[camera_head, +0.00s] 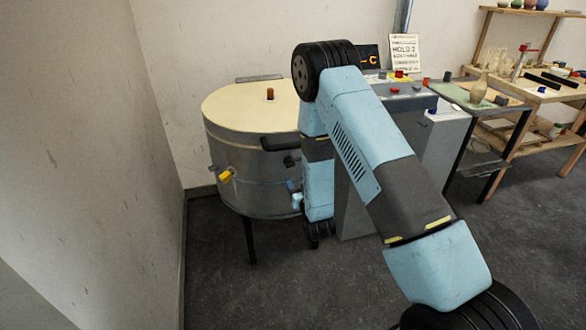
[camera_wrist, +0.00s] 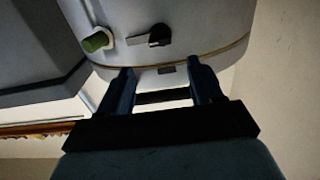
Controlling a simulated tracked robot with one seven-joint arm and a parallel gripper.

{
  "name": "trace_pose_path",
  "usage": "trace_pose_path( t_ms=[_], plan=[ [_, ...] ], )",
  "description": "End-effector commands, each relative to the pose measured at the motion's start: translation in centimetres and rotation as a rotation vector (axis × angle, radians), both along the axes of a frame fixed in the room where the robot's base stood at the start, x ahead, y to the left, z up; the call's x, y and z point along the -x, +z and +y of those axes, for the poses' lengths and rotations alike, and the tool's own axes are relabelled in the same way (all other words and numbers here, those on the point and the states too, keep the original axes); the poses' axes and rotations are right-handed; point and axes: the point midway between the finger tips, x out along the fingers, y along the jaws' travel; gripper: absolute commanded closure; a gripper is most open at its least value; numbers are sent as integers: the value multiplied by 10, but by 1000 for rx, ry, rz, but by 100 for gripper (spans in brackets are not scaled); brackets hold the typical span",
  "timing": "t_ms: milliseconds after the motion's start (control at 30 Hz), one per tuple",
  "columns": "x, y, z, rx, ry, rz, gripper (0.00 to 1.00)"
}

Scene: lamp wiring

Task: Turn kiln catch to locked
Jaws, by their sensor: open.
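The kiln (camera_head: 225,140) is a round metal drum with a cream lid, standing near the wall corner. A small black fitting (camera_head: 290,161) shows on its front beside my arm, and a yellow-ended fitting (camera_head: 226,175) is on its left side. In the wrist view, a black lever-like piece (camera_wrist: 155,37), which may be the catch, is on the kiln wall (camera_wrist: 205,25), beside a green-ended knob (camera_wrist: 97,41). My gripper (camera_wrist: 161,70) is open, its two dark blue fingers apart, with nothing held. The lever is beyond the fingertips. My arm hides part of the kiln.
A grey control cabinet (camera_head: 445,135) with buttons stands right of the kiln, behind my arm. A bench (camera_head: 480,92) and wooden shelving (camera_head: 545,92) with pottery are farther right. The wall (camera_head: 90,150) is close on the left. Floor in front is clear.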

Motion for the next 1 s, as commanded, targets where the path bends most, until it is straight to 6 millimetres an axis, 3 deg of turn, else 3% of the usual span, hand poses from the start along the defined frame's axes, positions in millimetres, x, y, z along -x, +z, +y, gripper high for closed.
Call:
trace_pose_path(
  t_ms=[300,500,1000],
  plan=[
    [-54,0,15,-1,0,-2,35],
    [-78,0,22,0,0,-1,35],
    [-89,0,25,0,0,1,37]
  ],
)
